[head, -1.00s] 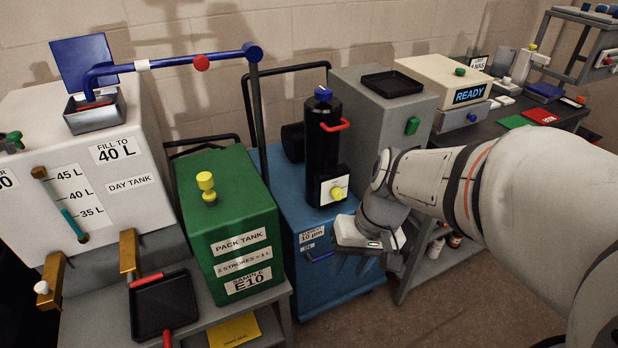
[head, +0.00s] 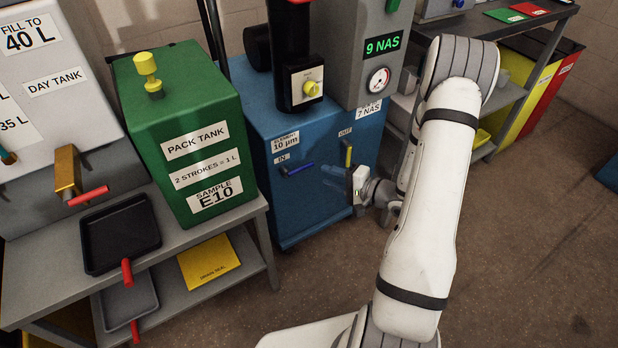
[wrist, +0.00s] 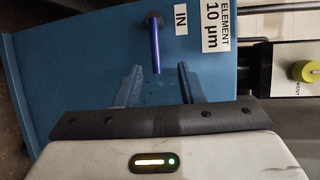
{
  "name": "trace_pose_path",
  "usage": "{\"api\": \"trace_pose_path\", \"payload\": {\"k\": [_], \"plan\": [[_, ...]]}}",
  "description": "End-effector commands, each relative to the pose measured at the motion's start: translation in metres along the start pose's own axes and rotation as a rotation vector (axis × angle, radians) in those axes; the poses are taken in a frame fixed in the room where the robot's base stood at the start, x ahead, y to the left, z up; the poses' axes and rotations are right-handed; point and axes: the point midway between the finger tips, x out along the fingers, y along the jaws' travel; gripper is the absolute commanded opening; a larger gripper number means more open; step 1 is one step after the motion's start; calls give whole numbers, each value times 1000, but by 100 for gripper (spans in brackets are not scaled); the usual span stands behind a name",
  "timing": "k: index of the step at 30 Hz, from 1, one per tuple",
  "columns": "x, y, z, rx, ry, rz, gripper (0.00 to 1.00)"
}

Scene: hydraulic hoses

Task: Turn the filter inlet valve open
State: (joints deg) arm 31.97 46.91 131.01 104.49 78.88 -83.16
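The filter inlet valve is a blue lever (head: 299,169) under the IN label (head: 282,158) on the front of the blue filter cart (head: 262,200). In the head view it points right, nearly level. In the wrist view the blue lever (wrist: 155,45) runs from a dark round pivot (wrist: 153,18) towards my gripper. My gripper (head: 332,177) is just right of the lever in the head view. In the wrist view my gripper (wrist: 158,72) is open, with the lever's free end between the lines of its two fingers. I cannot tell whether they touch it.
A yellow lever (head: 348,154) under the OUT label (head: 345,133) hangs down close to my gripper. A black filter housing with a yellow knob (head: 311,89) stands above. The green pack tank (head: 185,130) is on the bench at left. Open floor lies in front.

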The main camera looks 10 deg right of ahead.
Motion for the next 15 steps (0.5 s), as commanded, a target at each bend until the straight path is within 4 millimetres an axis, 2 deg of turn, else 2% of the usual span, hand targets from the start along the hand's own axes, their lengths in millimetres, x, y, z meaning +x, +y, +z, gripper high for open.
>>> {"api": "trace_pose_path", "payload": {"k": [1, 5, 15], "plan": [[0, 8, -5, 1, 20, -4, 35], [8, 11, -9, -2, 37, -7, 35], [60, 10, -10, -2, 35, -7, 35]]}}
